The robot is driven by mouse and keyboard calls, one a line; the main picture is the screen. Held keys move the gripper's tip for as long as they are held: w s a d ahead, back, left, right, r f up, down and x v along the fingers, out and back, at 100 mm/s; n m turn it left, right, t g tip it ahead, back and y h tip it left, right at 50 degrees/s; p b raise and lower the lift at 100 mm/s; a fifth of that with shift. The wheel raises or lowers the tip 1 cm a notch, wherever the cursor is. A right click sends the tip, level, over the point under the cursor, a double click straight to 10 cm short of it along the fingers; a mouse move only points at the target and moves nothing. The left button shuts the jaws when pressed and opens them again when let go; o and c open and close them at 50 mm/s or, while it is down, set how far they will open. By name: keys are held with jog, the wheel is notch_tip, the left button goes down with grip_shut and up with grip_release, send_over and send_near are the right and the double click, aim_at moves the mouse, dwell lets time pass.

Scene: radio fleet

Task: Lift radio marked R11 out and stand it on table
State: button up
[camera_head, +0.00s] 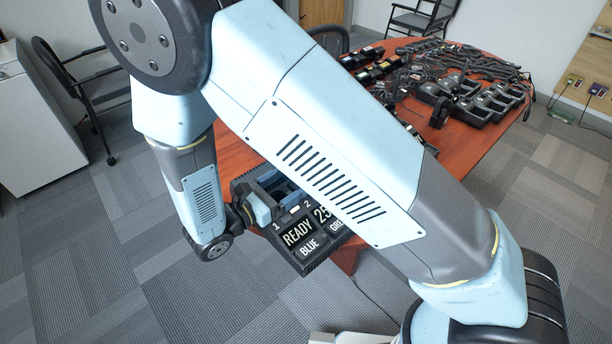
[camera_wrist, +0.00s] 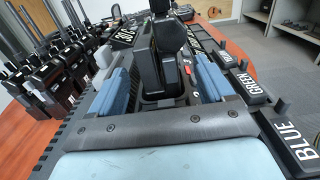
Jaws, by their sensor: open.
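A black charger tray (camera_head: 303,262) with labels reading READY, BLUE and part of a number sits at the near edge of the table (camera_head: 228,150). In the wrist view, a dark radio (camera_wrist: 150,68) stands upright in a slot of the tray, close to a small figure 3. My gripper (camera_wrist: 160,80) is open, with one blue-padded finger on each side of this radio. Whether the pads touch it I cannot tell. No R11 marking is readable. In the head view my gripper (camera_head: 262,207) is at the tray's left part, and my arm hides much of the tray.
Several other radios (camera_wrist: 45,75) with antennas stand left of the tray in the wrist view. Chargers (camera_head: 470,100), radios and cables crowd the far part of the table. Chairs (camera_head: 85,90) and a grey cabinet (camera_head: 35,125) stand around it.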

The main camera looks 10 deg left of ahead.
jog(key=shift+x, duration=2.75)
jog(key=shift+r, duration=0.2)
jog(key=c, duration=1.4)
jog(key=shift+a, duration=0.1)
